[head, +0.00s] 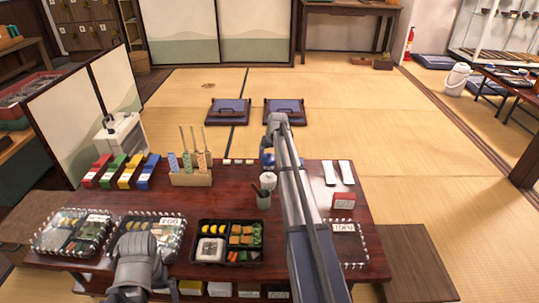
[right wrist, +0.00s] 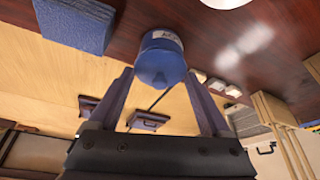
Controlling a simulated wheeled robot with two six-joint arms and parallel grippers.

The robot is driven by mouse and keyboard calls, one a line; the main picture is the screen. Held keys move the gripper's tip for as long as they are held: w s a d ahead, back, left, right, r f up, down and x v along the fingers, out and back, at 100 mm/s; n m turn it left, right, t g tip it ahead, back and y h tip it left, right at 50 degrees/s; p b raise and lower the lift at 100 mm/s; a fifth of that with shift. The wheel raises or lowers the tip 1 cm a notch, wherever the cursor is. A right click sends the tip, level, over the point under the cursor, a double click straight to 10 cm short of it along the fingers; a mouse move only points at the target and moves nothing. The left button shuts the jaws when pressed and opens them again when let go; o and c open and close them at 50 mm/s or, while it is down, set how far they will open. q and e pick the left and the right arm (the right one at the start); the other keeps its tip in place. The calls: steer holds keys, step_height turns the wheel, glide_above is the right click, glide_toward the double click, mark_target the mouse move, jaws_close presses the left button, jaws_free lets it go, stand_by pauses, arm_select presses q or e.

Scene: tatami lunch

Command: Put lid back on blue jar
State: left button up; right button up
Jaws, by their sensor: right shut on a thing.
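The blue jar (head: 268,157) stands towards the far side of the dark table, mostly hidden behind my right arm. In the right wrist view the jar (right wrist: 163,39) shows with a pale label. Its rounded blue lid (right wrist: 160,72) lies between the fingers of my right gripper (right wrist: 160,76), which is shut on it. Lid and jar line up in this view; I cannot tell whether the lid is fully seated. My left gripper (head: 138,245) is at the front left above the packed lunch boxes; its fingers are hidden.
A cup of sticks (head: 264,198) and a pale round dish (head: 268,180) stand near the jar. A wooden holder (head: 191,178) with tall tags is to the left, a divided lunch box (head: 228,254) in front. White packets (head: 338,172) lie at the right.

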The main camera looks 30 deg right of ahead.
stand_by(0.3)
steer(key=o, duration=1.1)
steer(key=shift+o, duration=0.2)
steer(key=shift+r, duration=0.1)
steer(key=shift+r+p, duration=3.45)
steer(key=shift+p, duration=0.1)
jaws_close()
